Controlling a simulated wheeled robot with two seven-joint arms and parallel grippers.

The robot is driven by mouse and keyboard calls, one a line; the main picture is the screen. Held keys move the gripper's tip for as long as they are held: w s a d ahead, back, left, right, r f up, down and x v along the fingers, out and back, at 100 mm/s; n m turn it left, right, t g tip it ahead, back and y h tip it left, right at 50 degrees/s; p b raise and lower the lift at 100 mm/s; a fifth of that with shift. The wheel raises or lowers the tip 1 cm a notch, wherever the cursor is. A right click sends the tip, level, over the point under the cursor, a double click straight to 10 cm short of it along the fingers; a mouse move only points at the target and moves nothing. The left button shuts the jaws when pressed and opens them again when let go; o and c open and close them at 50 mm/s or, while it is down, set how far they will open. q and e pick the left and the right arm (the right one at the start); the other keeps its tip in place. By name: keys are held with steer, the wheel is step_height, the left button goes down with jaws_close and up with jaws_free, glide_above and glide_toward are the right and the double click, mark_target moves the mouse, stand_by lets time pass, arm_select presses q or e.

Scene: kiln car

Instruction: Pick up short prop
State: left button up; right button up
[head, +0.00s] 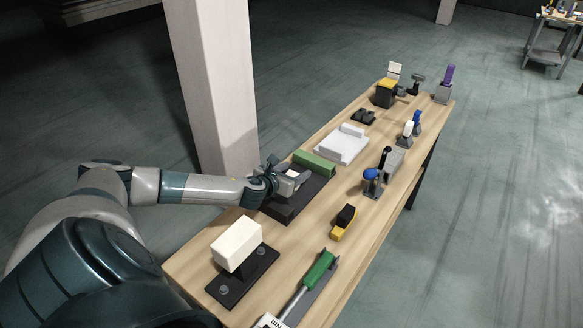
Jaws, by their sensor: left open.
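My left gripper (296,181) reaches in from the left, low over a long dark tray (310,194) on the wooden table. It is open, and a small pale piece (292,174) shows at its fingers; I cannot tell whether they touch it. This pale piece may be the short prop, but the view is too small to be sure. A green block (314,162) lies along the far end of the tray, beyond the gripper. A dark block (284,212) is at the tray's near end. The gripper hides part of the tray. My right gripper is not in view.
A white block (236,243) on a dark stand is nearer me. A white stepped slab (342,144) lies beyond the tray. A yellow and black piece (343,223), a green-handled tool (318,268) and several upright handles line the right side. A pale column (213,85) stands behind the table.

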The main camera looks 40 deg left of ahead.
arm_select(q)
steer(key=shift+w+a+f, duration=0.1)
steer(key=shift+w+f, duration=0.2)
steer(key=shift+w, duration=0.1)
steer(key=x, duration=0.1)
steer(key=p+x, duration=0.1)
steer(key=x, duration=0.1)
steer(key=shift+f, duration=0.4)
steer(key=shift+w+a+f, duration=0.15)
steer(key=shift+w+f, duration=0.05)
steer(key=shift+w, duration=0.15)
steer(key=shift+c, duration=0.3)
steer(key=c, duration=1.1)
steer(key=shift+r, duration=0.1)
